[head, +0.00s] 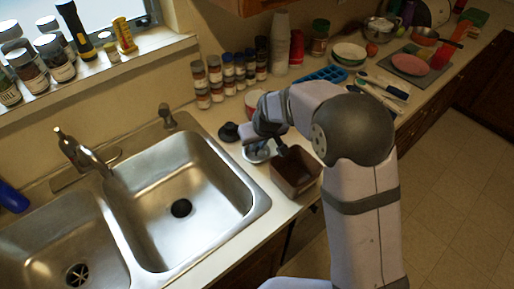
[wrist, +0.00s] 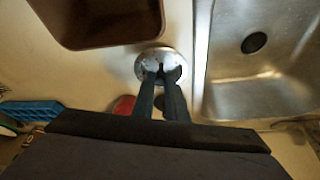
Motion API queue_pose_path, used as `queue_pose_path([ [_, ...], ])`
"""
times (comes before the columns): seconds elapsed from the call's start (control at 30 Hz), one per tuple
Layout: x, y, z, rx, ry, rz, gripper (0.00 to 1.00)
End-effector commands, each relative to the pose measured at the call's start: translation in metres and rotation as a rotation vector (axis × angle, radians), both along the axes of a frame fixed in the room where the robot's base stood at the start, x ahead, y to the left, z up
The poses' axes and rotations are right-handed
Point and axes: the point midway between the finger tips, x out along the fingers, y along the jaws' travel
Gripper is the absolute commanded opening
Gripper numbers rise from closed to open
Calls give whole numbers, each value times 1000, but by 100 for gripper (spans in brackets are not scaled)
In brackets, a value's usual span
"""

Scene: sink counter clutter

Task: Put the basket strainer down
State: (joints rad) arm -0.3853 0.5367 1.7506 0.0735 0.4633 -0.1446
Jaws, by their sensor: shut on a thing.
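The basket strainer (wrist: 143,66) is a round, shiny metal disc with a dark knob in its middle. It lies at the fingertips of my gripper (wrist: 161,72), which is shut on its knob. In the head view the strainer (head: 252,156) shows partly as a pale round shape between the sink and a brown box, below my gripper (head: 276,146). My wrist hides part of it. It is over the strip of counter right of the sink; I cannot tell whether it touches the counter.
The brown open box (head: 297,171) stands close on the right. The double steel sink (head: 188,172) is on the left. A black round thing (head: 229,132) and a red-and-white container (head: 252,101) are behind. Spice jars (head: 215,75) line the wall.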

Motion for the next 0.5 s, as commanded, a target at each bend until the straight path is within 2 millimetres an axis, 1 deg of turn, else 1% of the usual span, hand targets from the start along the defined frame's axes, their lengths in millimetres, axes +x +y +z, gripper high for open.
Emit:
queue_pose_path([
  [0.1,0,0,-14,-1,4,-1,0],
  [0.2,0,0,-21,-1,2,0,0],
  [0.5,0,0,-23,0,0,1,0],
])
